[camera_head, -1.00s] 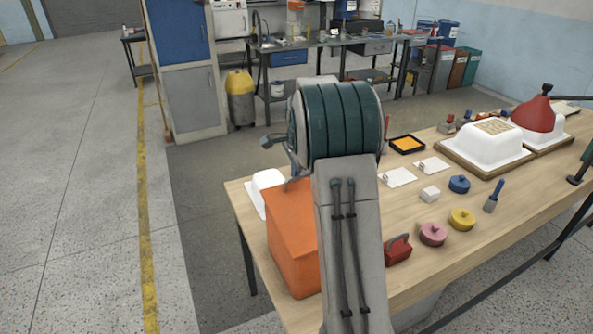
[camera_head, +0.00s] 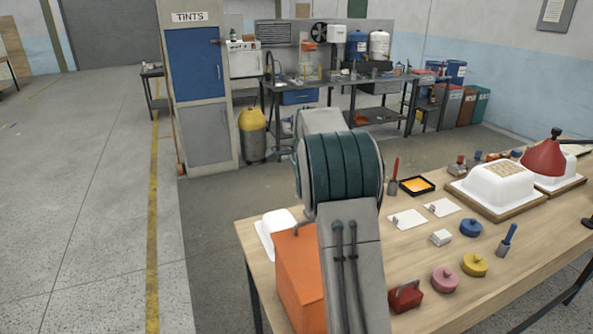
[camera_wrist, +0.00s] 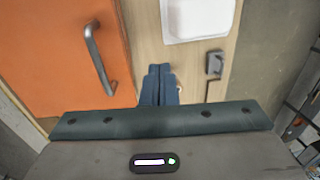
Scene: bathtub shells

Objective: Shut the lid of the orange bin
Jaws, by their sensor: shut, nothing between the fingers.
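The orange bin (camera_head: 300,285) stands at the near left end of the wooden table in the head view, partly hidden behind my arm. In the wrist view its orange panel (camera_wrist: 65,55) fills the left side, with a grey bar handle (camera_wrist: 100,58) on it. My gripper (camera_wrist: 158,70) is shut and empty, to the right of the handle and apart from it, over the bare wood. My gripper is hidden behind my arm in the head view. I cannot tell for sure how far the lid is open.
A white shell (camera_head: 275,228) lies behind the bin; a white shape (camera_wrist: 197,18) also shows in the wrist view. A dark grey handle-like part (camera_wrist: 214,64) is right of my fingers. A red block with a handle (camera_head: 406,296) and pink lid (camera_head: 445,279) lie right of my arm.

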